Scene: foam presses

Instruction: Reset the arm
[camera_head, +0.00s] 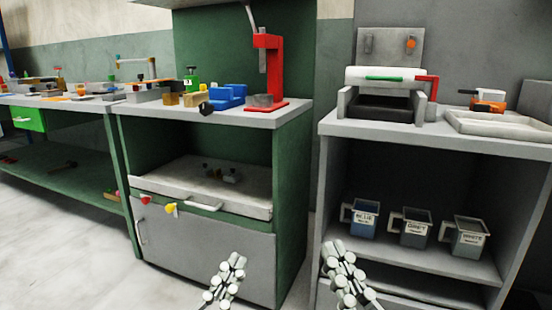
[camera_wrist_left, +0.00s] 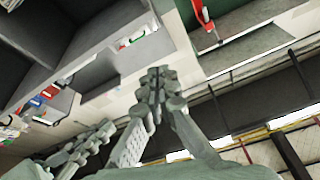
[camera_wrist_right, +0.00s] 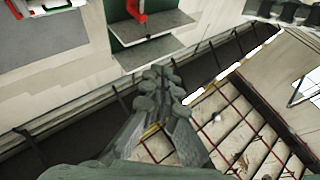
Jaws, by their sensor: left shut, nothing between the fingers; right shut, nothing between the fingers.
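My left gripper (camera_head: 237,262) is at the bottom middle of the head view, in front of the grey cabinet door. It is shut and empty, and its closed fingers also show in the left wrist view (camera_wrist_left: 158,76). The two grippers are apart from each other and touch nothing that I can see.
Open floor (camera_head: 70,250) lies at left.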

